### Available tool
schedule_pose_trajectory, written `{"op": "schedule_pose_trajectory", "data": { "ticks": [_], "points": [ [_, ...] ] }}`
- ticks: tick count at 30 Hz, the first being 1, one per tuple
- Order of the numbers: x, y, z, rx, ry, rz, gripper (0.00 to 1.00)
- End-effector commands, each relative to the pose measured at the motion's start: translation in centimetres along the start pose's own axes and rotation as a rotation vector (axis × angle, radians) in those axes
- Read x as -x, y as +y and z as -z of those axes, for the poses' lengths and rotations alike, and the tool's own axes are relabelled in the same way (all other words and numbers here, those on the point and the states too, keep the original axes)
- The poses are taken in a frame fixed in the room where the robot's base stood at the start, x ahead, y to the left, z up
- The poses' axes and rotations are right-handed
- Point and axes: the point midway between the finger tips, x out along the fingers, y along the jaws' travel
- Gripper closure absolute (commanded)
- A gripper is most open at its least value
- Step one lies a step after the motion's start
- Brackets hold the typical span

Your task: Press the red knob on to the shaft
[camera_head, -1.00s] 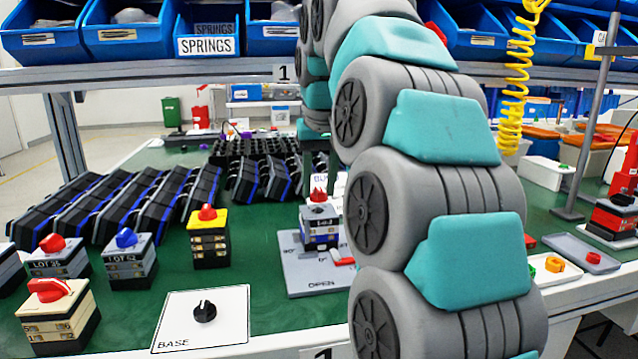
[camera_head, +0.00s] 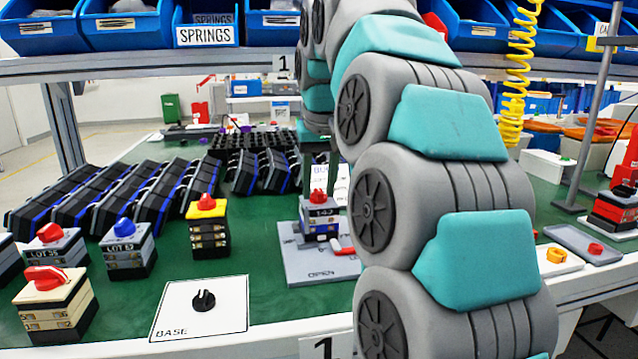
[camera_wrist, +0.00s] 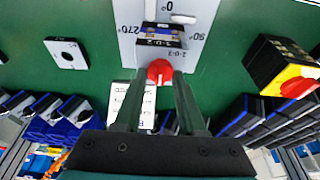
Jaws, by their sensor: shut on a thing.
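The red knob (camera_head: 318,197) is between the fingertips of my gripper (camera_head: 318,187), just over the switch body (camera_head: 321,216). In the wrist view the knob (camera_wrist: 160,71) shows its red top with a pale pointer line, held between the two dark green fingers of my gripper (camera_wrist: 158,77). The shaft is hidden by the knob. I cannot tell whether the knob is fully down.
A red-handled lever (camera_head: 343,248) lies on the fixture plate by the switch. A yellow-topped switch (camera_head: 208,230) and other finished-looking switches stand to the left. A white BASE card (camera_head: 228,292) with a black knob is in front. Rows of black-and-blue boxes (camera_head: 135,205) fill the back left.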

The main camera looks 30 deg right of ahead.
Motion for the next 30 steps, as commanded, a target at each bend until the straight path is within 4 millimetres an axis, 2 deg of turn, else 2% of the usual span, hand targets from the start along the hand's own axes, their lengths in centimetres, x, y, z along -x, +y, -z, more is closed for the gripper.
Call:
{"op": "schedule_pose_trajectory", "data": {
  "ticks": [14, 15, 23, 30],
  "points": [
    [-0.14, -0.01, -0.07, 0.0, -0.004, 0.0, 1.0],
    [-0.15, -0.01, -0.07, 0.0, -0.004, 0.0, 0.56],
    [-0.11, -0.01, -0.06, 0.0, -0.003, 0.0, 0.27],
    [-0.09, 0.0, -0.06, 0.0, -0.003, 0.0, 0.25]
  ]
}}
